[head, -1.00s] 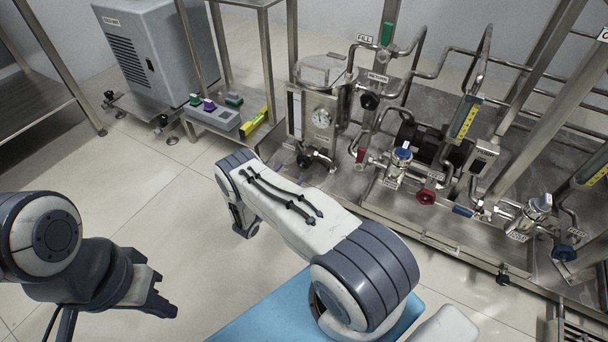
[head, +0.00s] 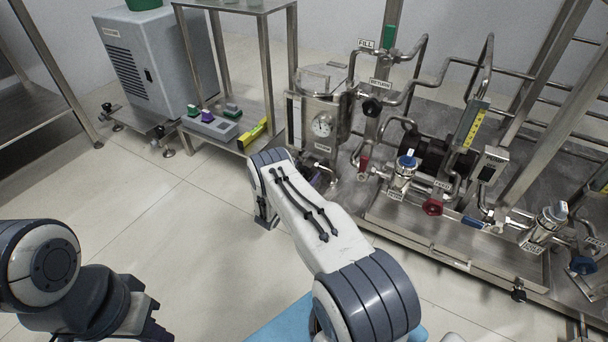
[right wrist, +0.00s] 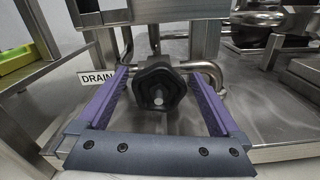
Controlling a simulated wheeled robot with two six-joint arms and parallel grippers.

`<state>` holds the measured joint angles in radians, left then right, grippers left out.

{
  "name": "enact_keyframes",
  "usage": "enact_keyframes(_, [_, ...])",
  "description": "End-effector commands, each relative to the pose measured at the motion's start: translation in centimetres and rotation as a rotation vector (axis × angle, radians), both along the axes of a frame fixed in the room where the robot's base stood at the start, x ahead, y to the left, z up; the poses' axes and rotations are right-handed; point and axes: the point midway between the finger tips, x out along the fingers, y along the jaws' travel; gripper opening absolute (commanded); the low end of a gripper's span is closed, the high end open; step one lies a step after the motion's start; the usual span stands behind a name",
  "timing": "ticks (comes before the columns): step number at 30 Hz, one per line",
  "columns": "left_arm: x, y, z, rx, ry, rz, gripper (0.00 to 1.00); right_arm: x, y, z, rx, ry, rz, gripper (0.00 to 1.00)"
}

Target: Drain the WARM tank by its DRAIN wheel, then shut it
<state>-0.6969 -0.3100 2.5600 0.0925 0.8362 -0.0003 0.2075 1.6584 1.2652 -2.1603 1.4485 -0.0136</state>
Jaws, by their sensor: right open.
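The steel tank (head: 340,112) with a round gauge (head: 321,126) stands at the skid's left end in the head view. Its label there is too small to read. The black DRAIN wheel (right wrist: 159,88) shows in the right wrist view, with the DRAIN label (right wrist: 97,78) to its left. My right gripper (right wrist: 157,78) is open, its purple fingers on either side of the wheel with gaps visible. In the head view my right forearm mostly hides the wheel and gripper. My left gripper (head: 150,331) is cut off by the bottom edge, far from the skid.
The black RETURN wheel (head: 371,106), a red wheel (head: 432,206) and a blue wheel (head: 583,265) sit on nearby pipes. A steel rack (head: 247,144) with a yellow level (head: 253,134) stands left of the tank. The floor in front is clear.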

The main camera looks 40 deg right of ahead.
Motion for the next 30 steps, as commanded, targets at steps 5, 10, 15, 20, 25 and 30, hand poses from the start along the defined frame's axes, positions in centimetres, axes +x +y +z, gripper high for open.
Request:
enact_keyframes(5, [0.0, 0.0, 0.0, 0.0, 0.0, 0.0, 0.0, 0.0, 0.0, 0.0, 0.0, 0.0, 0.0, 0.92])
enact_keyframes(10, [0.0, 0.0, 0.0, 0.0, 0.0, 0.0, 0.0, 0.0, 0.0, 0.0, 0.0, 0.0, -0.001, 0.27])
enact_keyframes(15, [0.0, 0.0, 0.1, 0.0, 0.0, 0.0, 0.0, 0.0, 0.0, 0.0, 0.002, -0.004, -0.001, 0.18])
enact_keyframes(20, [0.0, 0.0, 0.3, 0.0, 0.0, 0.0, 0.0, -0.1, 0.0, 0.0, 0.014, -0.032, -0.001, 0.18])
enact_keyframes(25, [0.0, 0.0, 0.7, 0.0, 0.0, 0.0, 0.0, -0.1, 0.0, 0.0, 0.046, -0.108, -0.002, 0.18])
enact_keyframes(30, [0.0, 0.0, 1.3, 0.0, 0.0, 0.0, 0.0, -0.2, 0.0, 0.0, 0.097, -0.231, -0.002, 0.18])
